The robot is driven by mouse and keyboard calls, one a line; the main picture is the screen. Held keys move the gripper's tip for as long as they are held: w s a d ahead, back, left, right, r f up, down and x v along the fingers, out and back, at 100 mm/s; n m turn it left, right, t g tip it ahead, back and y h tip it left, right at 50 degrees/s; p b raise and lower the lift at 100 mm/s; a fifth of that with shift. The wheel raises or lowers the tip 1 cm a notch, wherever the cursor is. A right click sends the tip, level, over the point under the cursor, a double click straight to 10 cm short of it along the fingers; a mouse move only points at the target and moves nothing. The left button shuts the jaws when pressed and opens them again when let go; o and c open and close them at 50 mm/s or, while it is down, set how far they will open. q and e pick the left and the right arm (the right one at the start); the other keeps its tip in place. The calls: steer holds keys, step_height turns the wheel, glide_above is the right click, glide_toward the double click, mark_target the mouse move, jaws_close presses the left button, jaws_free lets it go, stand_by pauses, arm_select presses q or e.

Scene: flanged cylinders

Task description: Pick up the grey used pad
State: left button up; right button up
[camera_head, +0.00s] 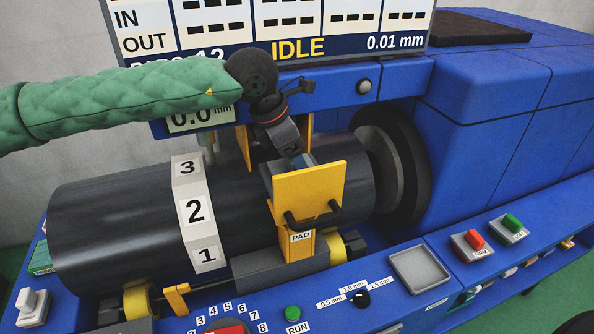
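My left arm comes in from the left in a green quilted sleeve. My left gripper (303,161) points down behind a yellow plate (309,192) with black handles, over the dark cylinder (120,222). The plate hides its fingertips, so I cannot tell whether they are open or hold anything. Below the plate is a yellow holder labelled PAD (302,243), beside a dark grey block (265,272). I cannot pick out the grey used pad with certainty; it may be hidden behind the plate. My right gripper is not in view.
A white band numbered 1, 2, 3 (194,212) runs across the cylinder. An empty grey square tray (419,269) lies on the blue front panel, near red (474,239) and green (512,223) buttons. A display reading IDLE (298,48) stands behind.

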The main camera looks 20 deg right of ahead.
arm_select(q)
steer(key=shift+s+a, duration=0.1)
steer(key=shift+a, duration=0.05)
steer(key=shift+s+a+r, duration=0.1)
steer(key=shift+c, duration=1)
steer(key=c, duration=1.1)
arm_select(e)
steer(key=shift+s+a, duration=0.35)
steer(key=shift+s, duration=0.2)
